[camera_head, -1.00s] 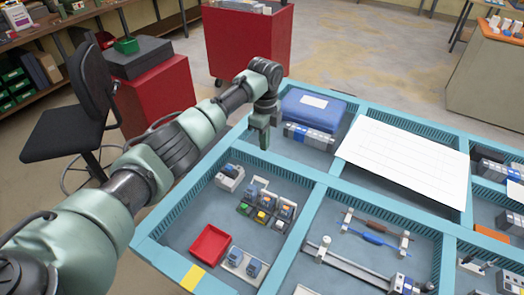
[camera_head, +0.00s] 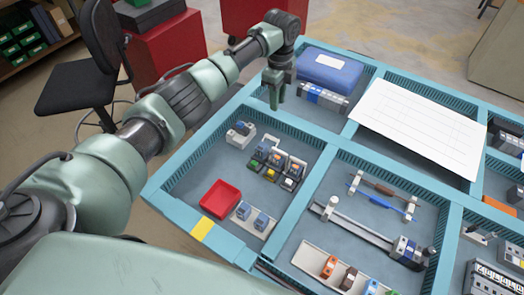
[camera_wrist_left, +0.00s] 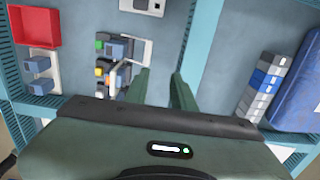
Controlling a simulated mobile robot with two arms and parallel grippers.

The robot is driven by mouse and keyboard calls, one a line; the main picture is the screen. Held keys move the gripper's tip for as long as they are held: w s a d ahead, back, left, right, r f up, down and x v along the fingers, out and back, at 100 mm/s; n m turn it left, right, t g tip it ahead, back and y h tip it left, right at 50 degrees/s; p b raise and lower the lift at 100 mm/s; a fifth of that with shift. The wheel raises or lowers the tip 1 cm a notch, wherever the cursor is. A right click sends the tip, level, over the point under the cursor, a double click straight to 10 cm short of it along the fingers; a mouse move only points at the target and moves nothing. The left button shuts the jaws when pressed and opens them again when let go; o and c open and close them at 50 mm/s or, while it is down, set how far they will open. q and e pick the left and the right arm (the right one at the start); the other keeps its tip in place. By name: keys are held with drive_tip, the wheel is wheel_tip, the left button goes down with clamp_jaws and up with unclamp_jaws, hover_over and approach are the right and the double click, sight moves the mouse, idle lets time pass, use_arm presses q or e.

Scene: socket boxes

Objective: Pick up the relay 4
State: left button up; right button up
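My left gripper (camera_head: 276,97) is above the table's far-left part, near the blue box. In the left wrist view its two fingers (camera_wrist_left: 159,75) are apart with nothing between them. Several small relays (camera_head: 279,166) in mixed colours stand in sockets in the left compartment, below the gripper in the picture. They also show in the wrist view (camera_wrist_left: 112,62), left of the fingers. Two blue relays (camera_head: 252,218) stand on a white strip beside a red tray. I see no readable number, so I cannot tell which is relay 4. My right gripper is not in view.
The red tray (camera_head: 220,197) and a grey socket block (camera_head: 240,135) share the left compartment. A blue box (camera_head: 330,69) and a grey-blue module row (camera_head: 322,98) lie beyond a raised turquoise divider (camera_head: 293,134). A white gridded sheet (camera_head: 421,128) covers part of the table.

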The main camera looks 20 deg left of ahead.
use_arm(q)
drive_tip(key=shift+o, duration=0.8)
drive_tip(key=s+f+b, duration=0.1)
drive_tip(key=b, duration=0.1)
drive_tip(key=s+f+b, duration=0.1)
drive_tip(key=b, duration=0.1)
drive_tip(key=s+f+b, duration=0.1)
drive_tip(key=f+b, duration=0.1)
drive_tip(key=b, duration=0.1)
drive_tip(key=shift+s+a+f, duration=0.1)
drive_tip(key=shift+s+a, duration=0.2)
drive_tip(key=b, duration=0.4)
hover_over(262, 147)
drive_tip(key=shift+w+d+f, duration=0.1)
drive_tip(key=shift+w+f, duration=0.1)
drive_tip(key=shift+f, duration=0.4)
drive_tip(key=shift+w+d+f, duration=0.1)
drive_tip(key=shift+w+f, duration=0.1)
drive_tip(key=shift+f, duration=0.35)
drive_tip(key=shift+s+f, duration=0.15)
drive_tip(key=shift+s, duration=0.15)
drive_tip(key=shift+f+p, duration=0.35)
drive_tip(key=shift+p, duration=0.05)
wheel_tip(262, 147, down, 5)
drive_tip(key=shift+a+f+p, duration=0.15)
drive_tip(key=shift+f+p, duration=0.05)
drive_tip(key=shift+p, duration=0.5)
drive_tip(key=shift+f, duration=0.6)
clamp_jaws()
